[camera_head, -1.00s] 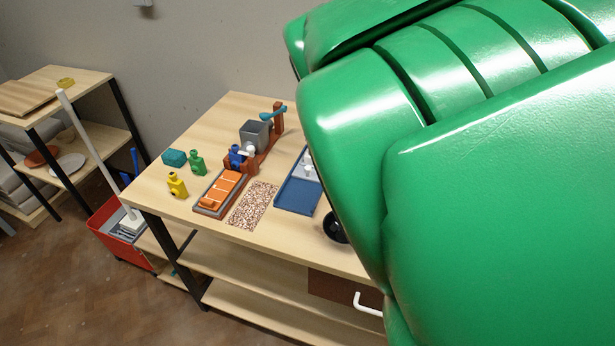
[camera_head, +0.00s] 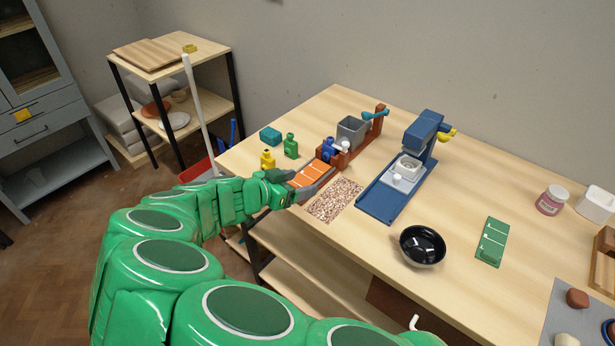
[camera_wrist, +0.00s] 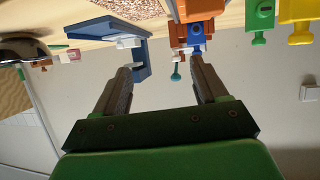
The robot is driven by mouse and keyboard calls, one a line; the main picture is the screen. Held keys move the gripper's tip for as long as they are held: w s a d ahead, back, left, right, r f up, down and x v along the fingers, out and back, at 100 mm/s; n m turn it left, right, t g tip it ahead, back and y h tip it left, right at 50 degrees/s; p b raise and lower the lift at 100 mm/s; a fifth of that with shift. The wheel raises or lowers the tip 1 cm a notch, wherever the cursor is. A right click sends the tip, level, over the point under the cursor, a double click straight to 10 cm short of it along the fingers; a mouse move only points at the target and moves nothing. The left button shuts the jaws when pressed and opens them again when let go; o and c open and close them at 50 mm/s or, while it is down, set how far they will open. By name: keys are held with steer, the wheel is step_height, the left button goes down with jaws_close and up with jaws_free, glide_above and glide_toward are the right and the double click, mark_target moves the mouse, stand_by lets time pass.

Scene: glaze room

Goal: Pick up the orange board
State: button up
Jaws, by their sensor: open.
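An orange piece (camera_wrist: 198,8) shows upside down at the top there, beyond the right finger. I cannot tell whether a finger touches the board.
A black bowl (camera_head: 422,245) and green board (camera_head: 491,241) are farther right.

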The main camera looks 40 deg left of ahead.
steer(key=s+a+f+n+y, duration=0.1)
steer(key=s+a+f+y, duration=0.15)
steer(key=s+a, duration=0.3)
steer(key=shift+h, duration=0.35)
steer(key=shift+d+x, duration=0.15)
steer(key=shift+x, duration=1.8)
steer(key=shift+d+x, duration=0.1)
steer(key=shift+x, duration=1.9)
steer(key=shift+f, duration=0.1)
steer(key=c, duration=0.8)
steer(key=shift+o, duration=0.2)
